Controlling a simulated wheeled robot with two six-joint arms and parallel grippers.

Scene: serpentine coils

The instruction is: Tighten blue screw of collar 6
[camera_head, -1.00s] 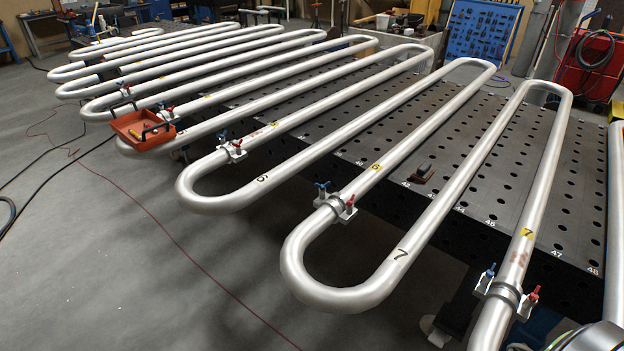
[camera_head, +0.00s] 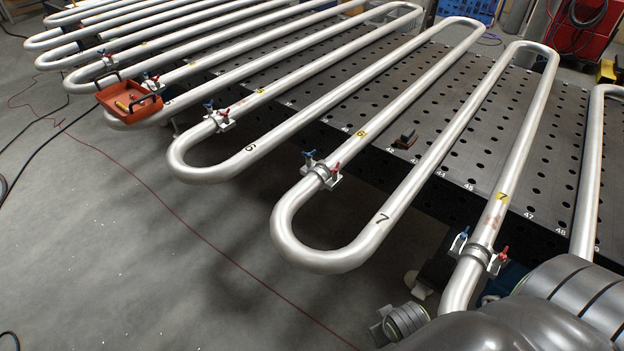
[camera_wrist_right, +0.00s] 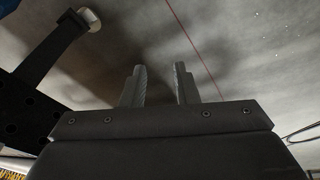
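The pipe run with the yellow 6 tag (camera_head: 361,133) carries a collar (camera_head: 320,172) near its front bend. The collar's blue screw (camera_head: 308,157) stands on its left side, and its red screw (camera_head: 336,169) on its right. How tight either screw is cannot be told. My right gripper (camera_wrist_right: 158,72) shows in the right wrist view with its two fingers apart and nothing between them. Floor lies beyond the fingers; no collar shows there. My right arm fills the lower right of the head view, apart from collar 6. My left gripper is not in view.
The collar by the yellow 7 tag (camera_head: 501,198) has its own blue screw (camera_head: 459,240) and red screw (camera_head: 502,255). An orange tray (camera_head: 130,102) sits on the far-left bends. A small dark block (camera_head: 405,139) lies on the perforated table (camera_head: 520,160). The front floor is open.

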